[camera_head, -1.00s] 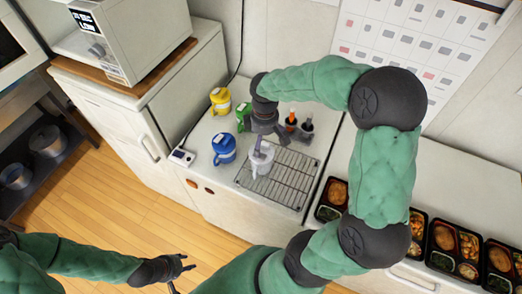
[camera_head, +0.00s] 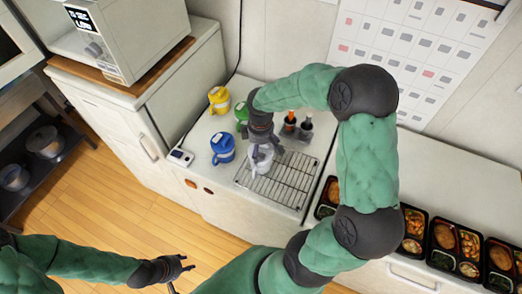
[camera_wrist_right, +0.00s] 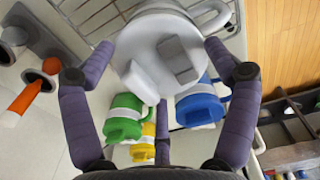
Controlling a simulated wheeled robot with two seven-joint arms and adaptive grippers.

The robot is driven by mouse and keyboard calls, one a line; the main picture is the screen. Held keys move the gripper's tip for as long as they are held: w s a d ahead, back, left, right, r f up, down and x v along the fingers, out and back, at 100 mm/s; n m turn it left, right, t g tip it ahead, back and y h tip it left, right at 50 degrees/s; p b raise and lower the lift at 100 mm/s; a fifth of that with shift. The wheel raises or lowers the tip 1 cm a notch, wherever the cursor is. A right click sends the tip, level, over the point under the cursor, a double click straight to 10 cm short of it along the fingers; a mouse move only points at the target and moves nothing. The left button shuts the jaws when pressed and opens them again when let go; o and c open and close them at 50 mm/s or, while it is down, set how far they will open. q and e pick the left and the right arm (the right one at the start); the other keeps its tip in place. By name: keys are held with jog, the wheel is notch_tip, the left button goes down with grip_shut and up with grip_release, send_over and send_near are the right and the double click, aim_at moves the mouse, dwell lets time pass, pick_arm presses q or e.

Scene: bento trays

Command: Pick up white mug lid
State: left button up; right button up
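The white mug (camera_head: 262,161) stands upright on the wire rack (camera_head: 290,180). Its white lid (camera_wrist_right: 165,60) fills the upper middle of the right wrist view, with grey raised parts on top. My right gripper (camera_head: 264,146) is over the mug and partly hides the lid in the head view. In the right wrist view its purple fingers (camera_wrist_right: 160,52) are spread on both sides of the lid, with gaps that look open; contact cannot be told. My left gripper (camera_head: 180,266) is open and empty, low over the floor area, far from the mug.
Blue (camera_head: 223,148), green (camera_head: 242,112) and yellow (camera_head: 219,99) mugs stand left of and behind the white one. A holder with an orange-handled tool (camera_head: 290,122) stands behind the rack. Bento trays (camera_head: 441,262) line the right counter. A small white device (camera_head: 181,157) sits at the left edge.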

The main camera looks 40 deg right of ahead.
jog(key=c, duration=0.5)
jog(key=shift+s+a, duration=0.15)
jog(key=shift+s, duration=0.05)
jog(key=c, duration=0.3)
jog(key=shift+s+f, duration=0.1)
jog(key=shift+c, duration=0.9)
